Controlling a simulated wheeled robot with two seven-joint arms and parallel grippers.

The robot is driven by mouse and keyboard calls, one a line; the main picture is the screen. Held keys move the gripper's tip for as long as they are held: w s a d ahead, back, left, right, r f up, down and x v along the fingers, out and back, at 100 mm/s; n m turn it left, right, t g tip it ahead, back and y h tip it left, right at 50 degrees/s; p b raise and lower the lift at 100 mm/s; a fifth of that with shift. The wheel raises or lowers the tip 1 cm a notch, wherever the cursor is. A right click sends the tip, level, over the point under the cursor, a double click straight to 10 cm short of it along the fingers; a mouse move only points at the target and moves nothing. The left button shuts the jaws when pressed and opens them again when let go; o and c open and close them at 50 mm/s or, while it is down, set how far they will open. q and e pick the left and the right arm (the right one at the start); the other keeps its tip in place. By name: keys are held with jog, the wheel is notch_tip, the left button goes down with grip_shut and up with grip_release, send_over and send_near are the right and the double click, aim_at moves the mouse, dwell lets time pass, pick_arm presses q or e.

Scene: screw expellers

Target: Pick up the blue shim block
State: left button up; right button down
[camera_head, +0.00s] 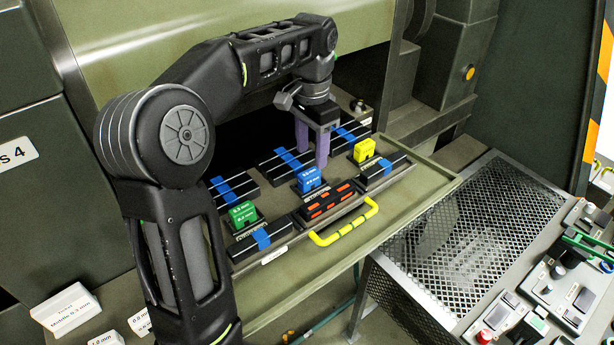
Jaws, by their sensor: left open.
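The blue shim block (310,178) stands upright in a dark slotted holder in the middle of the tray (412,193). My left gripper (312,158) points down just above it, with its purple fingers open. The right finger overlaps the block's upper right edge in the picture; I cannot tell whether it touches. Nothing is seen between the fingers. My right gripper is not in view.
A green block (243,213) stands to the left and a yellow block (364,150) to the right. A yellow handle (345,226) sits in front. Dark bars with blue bands surround the blocks. A mesh guard (465,235) is at right.

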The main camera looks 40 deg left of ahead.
aim_at(309, 173)
pick_arm(q)
jog(key=shift+a+f+b, duration=0.15)
jog(key=shift+f+b, duration=1.2)
jog(key=shift+f, duration=0.1)
jog(key=shift+r, duration=0.1)
jog(key=shift+a+f+p, duration=0.15)
jog(key=shift+f+p, duration=0.6)
jog(key=shift+f, duration=1.85)
jog(key=shift+c, duration=0.2)
grip_shut()
